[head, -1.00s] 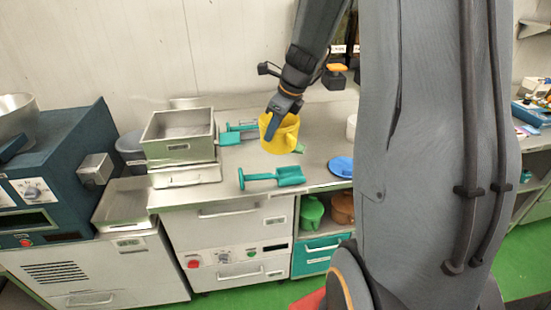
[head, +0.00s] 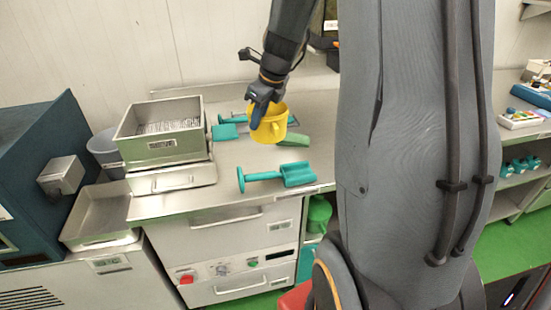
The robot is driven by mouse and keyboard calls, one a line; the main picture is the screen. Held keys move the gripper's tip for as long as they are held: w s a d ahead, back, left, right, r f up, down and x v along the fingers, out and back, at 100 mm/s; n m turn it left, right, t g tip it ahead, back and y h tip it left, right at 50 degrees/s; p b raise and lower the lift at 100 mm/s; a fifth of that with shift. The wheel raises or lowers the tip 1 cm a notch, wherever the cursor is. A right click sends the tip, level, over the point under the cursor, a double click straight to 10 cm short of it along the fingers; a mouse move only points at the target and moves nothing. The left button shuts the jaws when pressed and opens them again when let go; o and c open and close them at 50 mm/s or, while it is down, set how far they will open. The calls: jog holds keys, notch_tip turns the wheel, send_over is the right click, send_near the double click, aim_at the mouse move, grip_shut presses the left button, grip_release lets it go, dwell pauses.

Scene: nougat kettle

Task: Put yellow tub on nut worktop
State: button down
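The yellow tub (head: 270,126) is at my gripper (head: 262,100), over the steel worktop (head: 225,185). One dark finger overlaps the tub's left rim; the other finger is hard to make out, but the tub moves with the gripper, so it looks held by the rim. The tub is slightly tilted. I cannot tell whether its base touches the worktop. I cannot tell from the picture whether this worktop is the nut worktop.
A teal scoop (head: 276,177) lies in front of the tub, and another teal scoop (head: 226,131) lies behind it to the left. A green object (head: 294,140) is just right of the tub. A steel bin (head: 162,147) stands at the left. Bare worktop shows between bin and scoops.

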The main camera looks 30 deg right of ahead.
jog(key=shift+w+f, duration=0.3)
jog(key=shift+f, duration=0.45)
notch_tip(320, 180, down, 9)
jog(key=shift+f, duration=0.15)
jog(key=shift+f+b, duration=0.15)
jog(key=shift+b, duration=0.2)
jog(key=c, duration=1.9)
grip_release()
jog(key=shift+c, duration=0.2)
